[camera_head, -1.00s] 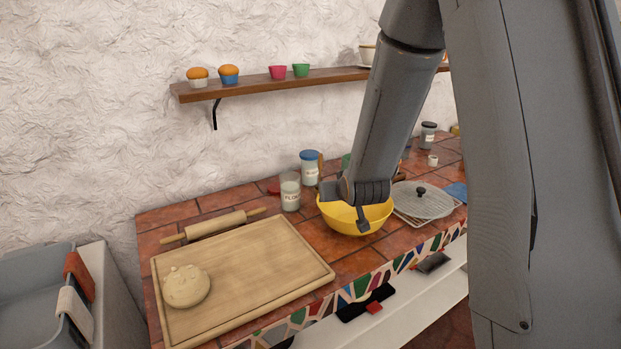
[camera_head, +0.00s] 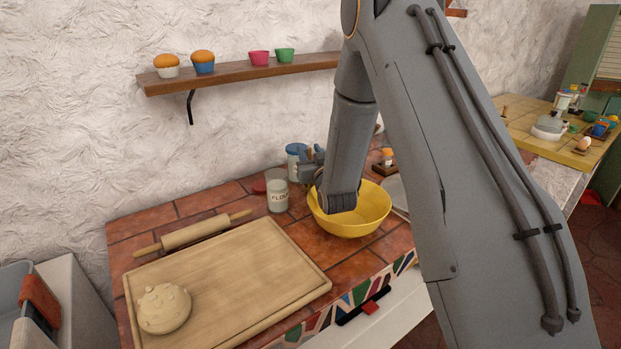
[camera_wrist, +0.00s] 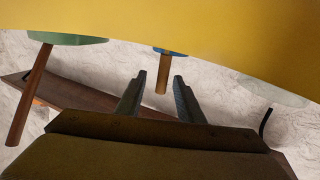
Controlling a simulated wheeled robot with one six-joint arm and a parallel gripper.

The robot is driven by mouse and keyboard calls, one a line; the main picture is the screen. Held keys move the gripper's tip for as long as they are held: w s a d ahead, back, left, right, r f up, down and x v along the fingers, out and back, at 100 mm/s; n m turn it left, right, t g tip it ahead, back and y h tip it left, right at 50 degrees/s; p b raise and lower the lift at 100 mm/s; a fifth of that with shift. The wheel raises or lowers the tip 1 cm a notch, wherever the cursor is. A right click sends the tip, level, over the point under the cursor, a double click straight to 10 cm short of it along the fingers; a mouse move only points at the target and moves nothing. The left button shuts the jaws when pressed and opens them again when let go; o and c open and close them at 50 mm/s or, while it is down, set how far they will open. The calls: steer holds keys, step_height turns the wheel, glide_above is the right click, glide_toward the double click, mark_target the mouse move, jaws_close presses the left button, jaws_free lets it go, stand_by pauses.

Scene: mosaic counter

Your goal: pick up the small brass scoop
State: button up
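I cannot pick out the small brass scoop in either view. My gripper (camera_head: 311,170) is at the back left rim of the yellow bowl (camera_head: 366,225), close to the blue-lidded jar (camera_head: 295,160). In the wrist view, which is upside down, my gripper (camera_wrist: 160,76) is open with nothing held. Beyond and between its fingertips is a wooden handle (camera_wrist: 162,80) with a blue part. The yellow bowl (camera_wrist: 160,20) fills the top. A green item (camera_wrist: 66,38) with a longer wooden handle (camera_wrist: 32,95) is at the left. My arm hides much of the counter behind the bowl.
A flour jar (camera_head: 277,195) stands left of the bowl. A rolling pin (camera_head: 192,235), cutting board (camera_head: 235,280) and dough (camera_head: 164,309) lie further left. A wall shelf (camera_head: 240,75) bears muffins and cups. A small orange-topped jar (camera_head: 387,156) stands behind the bowl.

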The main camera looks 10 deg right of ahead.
steer(key=w+p, duration=0.2)
steer(key=w, duration=0.2)
steer(key=shift+w+a, duration=0.15)
steer(key=shift+a, duration=0.05)
jaws_close()
steer(key=shift+r, duration=0.15)
